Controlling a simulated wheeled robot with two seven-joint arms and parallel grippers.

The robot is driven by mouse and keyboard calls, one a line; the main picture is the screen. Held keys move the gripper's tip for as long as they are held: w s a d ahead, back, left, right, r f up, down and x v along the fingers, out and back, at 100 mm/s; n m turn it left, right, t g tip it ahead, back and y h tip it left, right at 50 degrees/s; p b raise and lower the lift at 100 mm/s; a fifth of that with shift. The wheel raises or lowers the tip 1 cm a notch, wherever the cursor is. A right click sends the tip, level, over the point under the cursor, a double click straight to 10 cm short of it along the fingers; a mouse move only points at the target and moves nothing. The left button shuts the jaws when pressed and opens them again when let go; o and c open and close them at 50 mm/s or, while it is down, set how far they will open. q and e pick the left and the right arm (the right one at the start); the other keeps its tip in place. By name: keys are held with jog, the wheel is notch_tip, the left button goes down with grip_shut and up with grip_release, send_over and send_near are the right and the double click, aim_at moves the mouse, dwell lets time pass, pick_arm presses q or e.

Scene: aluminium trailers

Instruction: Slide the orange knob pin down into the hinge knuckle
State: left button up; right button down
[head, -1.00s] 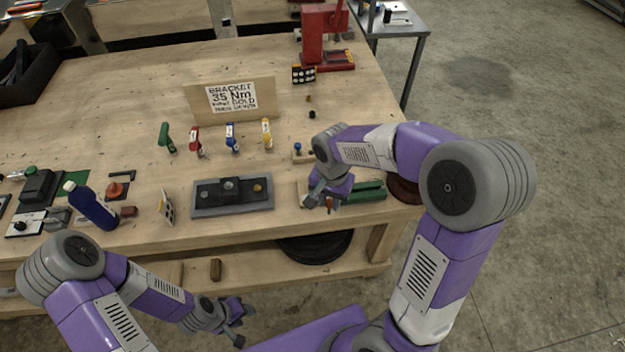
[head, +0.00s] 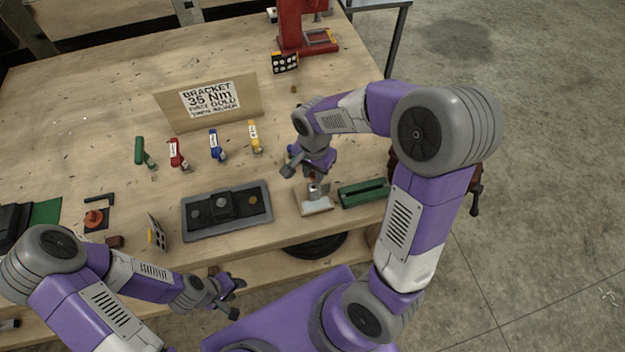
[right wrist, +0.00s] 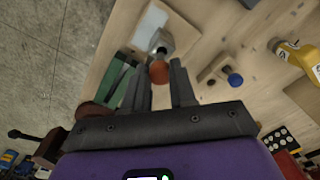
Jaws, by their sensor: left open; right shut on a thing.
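The orange knob pin (right wrist: 158,72) shows its round orange head between my right gripper's fingertips (right wrist: 158,80) in the right wrist view. My right gripper (head: 304,173) is shut on it. The grey hinge knuckle (right wrist: 161,42) stands just beyond the knob on a pale plate (right wrist: 149,27); in the head view the plate and its wooden block (head: 316,206) lie just in front of my right gripper. The pin's shank is hidden, so I cannot tell how far it is in the knuckle. My left gripper (head: 228,296) is open and empty, in front of the bench.
A green tray (head: 364,193) lies right of the hinge block; a dark grey tray (head: 227,210) lies to its left. A wooden block with a blue knob (right wrist: 235,80) is close by in the right wrist view. Coloured bottles and a bracket sign (head: 209,98) stand behind.

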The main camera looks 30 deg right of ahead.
aim_at(313, 174)
jog(key=shift+w+f+b, duration=0.15)
jog(key=shift+f+b, duration=0.15)
jog(key=shift+f, duration=1.9)
jog(key=shift+f, duration=0.25)
jog(key=c, duration=0.9)
grip_release()
jog(key=shift+r, duration=0.15)
jog(key=shift+r, duration=0.25)
notch_tip(313, 174, up, 12)
jog(key=shift+f+p, duration=0.15)
jog(key=shift+p, duration=0.8)
